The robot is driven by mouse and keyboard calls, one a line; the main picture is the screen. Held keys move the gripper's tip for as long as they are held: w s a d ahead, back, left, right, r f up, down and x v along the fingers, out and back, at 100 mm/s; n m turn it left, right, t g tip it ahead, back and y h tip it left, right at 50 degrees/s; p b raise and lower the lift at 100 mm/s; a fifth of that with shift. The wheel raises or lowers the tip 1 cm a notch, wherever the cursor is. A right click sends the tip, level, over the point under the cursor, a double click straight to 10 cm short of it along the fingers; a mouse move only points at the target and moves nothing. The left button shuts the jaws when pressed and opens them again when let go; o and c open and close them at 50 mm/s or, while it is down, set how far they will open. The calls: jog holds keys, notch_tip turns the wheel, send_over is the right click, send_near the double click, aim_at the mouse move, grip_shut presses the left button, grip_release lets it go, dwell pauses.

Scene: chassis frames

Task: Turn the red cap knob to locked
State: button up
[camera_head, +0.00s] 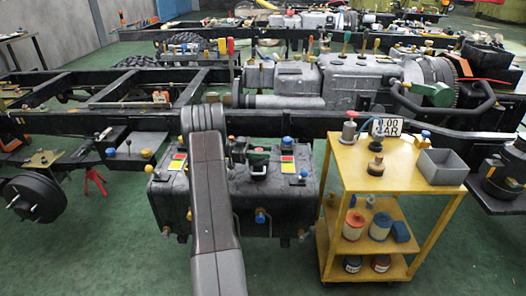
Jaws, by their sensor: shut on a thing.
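My gripper (258,168) is at the top of the dark tank (285,205), below the long chassis rail. It is small and dark in this view, shut on what seems to be the red cap knob. The knob is hidden by the fingers, so its red colour and turn angle cannot be made out. A dark green part shows just above the fingers.
My arm rises in front of the tank and hides part of it. A yellow trolley (345,172) stands close on the right, with a grey bin (442,166) and a red-topped knob (350,114). The chassis rail (290,122) runs behind. Green floor is open at lower left.

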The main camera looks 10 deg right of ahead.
jog(key=shift+m+g+y, duration=0.4)
jog(key=shift+m+g, duration=0.2)
jog(key=shift+g, duration=0.2)
jog(key=shift+s+g, duration=0.1)
jog(key=shift+g, duration=0.2)
jog(key=o, duration=1)
